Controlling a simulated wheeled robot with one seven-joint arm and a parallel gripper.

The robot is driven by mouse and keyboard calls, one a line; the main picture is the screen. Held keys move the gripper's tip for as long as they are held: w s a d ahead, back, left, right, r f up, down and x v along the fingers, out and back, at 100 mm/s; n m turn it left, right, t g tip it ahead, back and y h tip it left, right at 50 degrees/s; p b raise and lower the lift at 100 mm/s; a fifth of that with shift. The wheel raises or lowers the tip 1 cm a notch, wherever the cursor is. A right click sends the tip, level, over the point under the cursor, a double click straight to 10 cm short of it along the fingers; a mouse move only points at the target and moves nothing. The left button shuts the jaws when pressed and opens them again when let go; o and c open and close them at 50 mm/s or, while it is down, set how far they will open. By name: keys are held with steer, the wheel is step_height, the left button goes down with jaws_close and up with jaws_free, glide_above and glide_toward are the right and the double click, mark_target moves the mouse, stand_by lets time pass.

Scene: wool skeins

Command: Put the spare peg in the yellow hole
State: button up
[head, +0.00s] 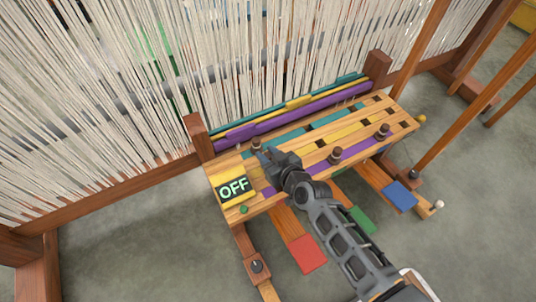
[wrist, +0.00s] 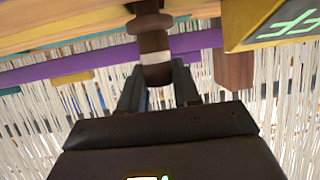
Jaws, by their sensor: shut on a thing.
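A dark brown peg (wrist: 152,42) with a pale band stands between the fingers of my gripper (wrist: 158,75) in the wrist view. My gripper is shut on it. In the head view the peg's dark top (head: 256,143) shows just past my gripper (head: 263,153), at the left part of the wooden board (head: 225,170). Whether the peg's lower end sits in a hole or hangs above the board I cannot tell. The board has teal, yellow (head: 345,133) and purple stripes with dark square holes. My gripper hides part of the yellow stripe's left end.
Two other brown pegs (head: 335,154) (head: 382,130) stand along the board's front side. A yellow block reading OFF (head: 233,187) lies at the board's left end. Loom threads (head: 100,90) hang behind. Red (head: 307,254), green (head: 362,219) and blue (head: 400,195) pedals lie below.

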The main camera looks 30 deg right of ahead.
steer(key=shift+f, duration=0.3)
steer(key=o, duration=1)
steer(key=shift+r, duration=0.1)
steer(key=shift+r+p, duration=0.45)
steer(key=shift+r, duration=0.05)
steer(key=shift+s+r+p, duration=0.2)
steer(key=shift+r+p, duration=0.1)
steer(key=shift+p, duration=0.05)
steer(key=p+v, duration=0.2)
steer(key=v, duration=0.9)
steer(key=shift+s, duration=0.3)
steer(key=shift+f, duration=0.1)
